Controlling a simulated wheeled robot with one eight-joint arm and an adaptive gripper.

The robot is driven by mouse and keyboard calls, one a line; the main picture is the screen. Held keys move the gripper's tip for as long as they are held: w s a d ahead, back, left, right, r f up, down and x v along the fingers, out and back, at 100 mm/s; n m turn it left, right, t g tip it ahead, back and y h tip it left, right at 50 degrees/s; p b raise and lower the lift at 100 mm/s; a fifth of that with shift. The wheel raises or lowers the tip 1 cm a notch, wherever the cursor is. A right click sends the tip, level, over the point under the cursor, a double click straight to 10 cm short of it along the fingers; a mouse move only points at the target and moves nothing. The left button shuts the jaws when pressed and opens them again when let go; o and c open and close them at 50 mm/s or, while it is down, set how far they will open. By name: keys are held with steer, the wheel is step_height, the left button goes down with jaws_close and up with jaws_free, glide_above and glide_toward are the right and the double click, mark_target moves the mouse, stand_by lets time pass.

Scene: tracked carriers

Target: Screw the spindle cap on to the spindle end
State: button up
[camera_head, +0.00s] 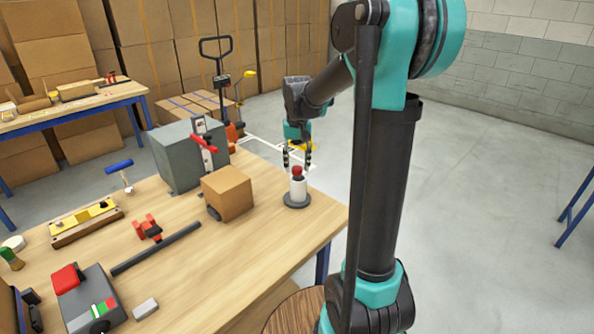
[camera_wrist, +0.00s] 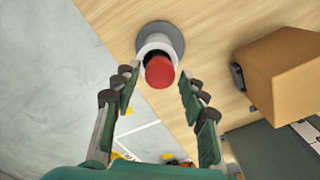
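A red round cap (camera_head: 297,170) sits at the top of a white upright cylinder (camera_head: 298,188), which stands on a round grey base (camera_head: 297,203) near the table's right end. I take these for the spindle cap and spindle. In the wrist view, the red cap (camera_wrist: 159,71) shows with a dark ring beneath it; whether it is threaded on or only resting cannot be told. My gripper (camera_head: 297,160) is above it, pointing down. In the wrist view my gripper (camera_wrist: 158,82) is open, its fingers on either side of the cap with gaps, apparently holding nothing.
A cardboard box (camera_head: 227,194) stands just left of the spindle, with a grey box (camera_head: 180,157) bearing a red lever behind it. A black rod (camera_head: 156,249) and a red clamp-like part (camera_head: 147,228) lie further left. The wooden table's (camera_head: 260,255) front right area is clear.

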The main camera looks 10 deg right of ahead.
steer(key=c, duration=0.6)
steer(key=m, duration=0.4)
steer(key=shift+c, duration=0.2)
steer(key=m, duration=0.3)
steer(key=shift+m, duration=1.4)
steer(key=m, duration=0.4)
steer(key=shift+m, duration=0.4)
steer(key=m, duration=0.5)
